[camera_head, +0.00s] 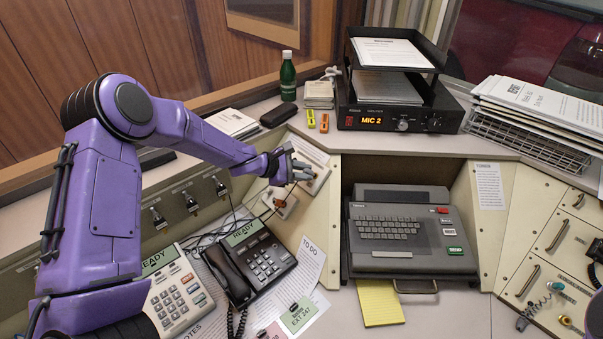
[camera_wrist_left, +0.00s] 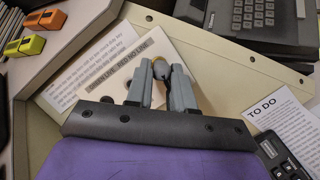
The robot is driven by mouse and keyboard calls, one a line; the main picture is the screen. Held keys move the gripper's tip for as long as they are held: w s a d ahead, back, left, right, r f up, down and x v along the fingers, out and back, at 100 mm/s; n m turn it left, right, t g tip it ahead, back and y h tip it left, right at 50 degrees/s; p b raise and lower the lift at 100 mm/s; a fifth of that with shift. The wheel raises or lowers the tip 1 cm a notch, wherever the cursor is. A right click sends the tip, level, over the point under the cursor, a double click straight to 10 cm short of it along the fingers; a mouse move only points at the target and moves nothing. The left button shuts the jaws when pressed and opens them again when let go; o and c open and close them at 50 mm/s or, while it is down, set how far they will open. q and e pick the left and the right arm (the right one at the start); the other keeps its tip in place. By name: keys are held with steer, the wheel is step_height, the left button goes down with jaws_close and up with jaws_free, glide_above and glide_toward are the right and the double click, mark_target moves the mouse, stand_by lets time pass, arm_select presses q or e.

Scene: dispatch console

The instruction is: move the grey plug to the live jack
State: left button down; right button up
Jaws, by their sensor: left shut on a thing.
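My left gripper (camera_head: 292,170) reaches in from the left over the far desk's sloped panel. In the left wrist view, its fingers (camera_wrist_left: 163,90) are shut on the grey plug (camera_wrist_left: 161,70). The plug's front end is at a yellowish ring on a cream jack plate (camera_wrist_left: 115,75); I cannot tell whether it is inserted. The plate's label reads something like "green live, red no line". In the head view the gripper covers the plug and much of this plate (camera_head: 320,178). Another plate (camera_head: 281,206) with a reddish spot sits lower left. No jack lamp reads clearly. My right gripper is out of view.
A telephone (camera_head: 266,262) and dark cables lie below the gripper. A keyboard terminal (camera_head: 400,232) stands in the middle recess. More coloured plugs hang at the right panel (camera_head: 525,278).

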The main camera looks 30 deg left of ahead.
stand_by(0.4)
arm_select(q)
steer(key=shift+w+d+f+b, duration=0.2)
steer(key=shift+w+f+b, duration=0.5)
steer(key=shift+b, duration=0.45)
stand_by(1.8)
steer(key=shift+s, duration=0.1)
steer(key=shift+c, duration=2.1)
jaws_free()
steer(key=shift+f, duration=0.1)
steer(key=shift+s+a+r+p, duration=0.1)
steer(key=shift+s+r+p, duration=0.25)
steer(key=shift+r+p, duration=0.35)
steer(key=s+r+p, duration=0.1)
steer(key=s+a+r+p, duration=0.1)
steer(key=r+p, duration=0.1)
steer(key=shift+s, duration=0.35)
steer(key=shift+s+a+r+p, duration=0.15)
steer(key=shift+s+r+p, duration=0.35)
steer(key=shift+p, duration=0.2)
steer(key=shift+f, duration=0.1)
